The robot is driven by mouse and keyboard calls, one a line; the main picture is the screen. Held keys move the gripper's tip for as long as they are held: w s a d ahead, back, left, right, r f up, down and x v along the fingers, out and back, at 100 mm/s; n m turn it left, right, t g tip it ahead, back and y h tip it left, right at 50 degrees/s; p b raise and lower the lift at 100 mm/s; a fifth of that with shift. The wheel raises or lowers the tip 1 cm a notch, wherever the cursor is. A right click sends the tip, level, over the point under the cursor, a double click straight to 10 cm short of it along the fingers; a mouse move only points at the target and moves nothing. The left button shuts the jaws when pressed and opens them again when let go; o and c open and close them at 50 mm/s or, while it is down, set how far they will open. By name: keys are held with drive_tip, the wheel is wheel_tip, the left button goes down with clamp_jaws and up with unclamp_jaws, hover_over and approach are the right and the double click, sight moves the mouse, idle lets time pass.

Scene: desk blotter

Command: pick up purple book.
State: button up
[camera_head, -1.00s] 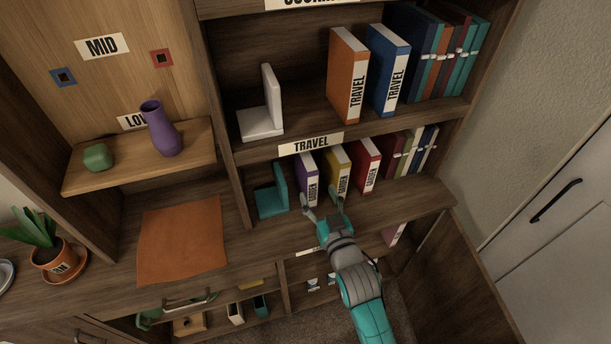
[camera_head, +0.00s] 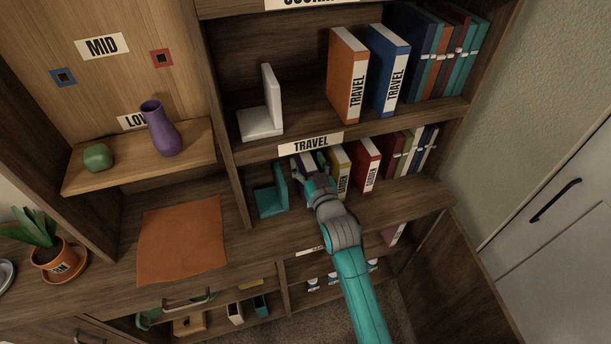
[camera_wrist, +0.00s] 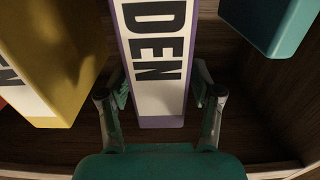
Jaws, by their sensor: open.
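The purple book (camera_head: 308,164) stands upright on the shelf under the TRAVEL label, mostly hidden behind my gripper in the head view. In the wrist view its white spine label (camera_wrist: 157,60) reads "DEN" and its purple lower edge shows. My gripper (camera_wrist: 160,92) is open, with one finger on each side of the book's spine near its lower end. Small gaps appear between the fingers and the book. In the head view my gripper (camera_head: 308,170) reaches into the shelf in front of the book.
A yellow book (camera_head: 340,168) stands close to the right, then a red book (camera_head: 367,164). A teal bookend (camera_head: 271,195) stands to the left. The shelf above holds an orange book (camera_head: 347,75) and a blue book (camera_head: 388,70).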

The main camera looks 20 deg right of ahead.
drive_tip(key=shift+w, duration=1.05)
clamp_jaws()
drive_tip(key=shift+s+r, duration=0.1)
drive_tip(key=shift+r, duration=0.05)
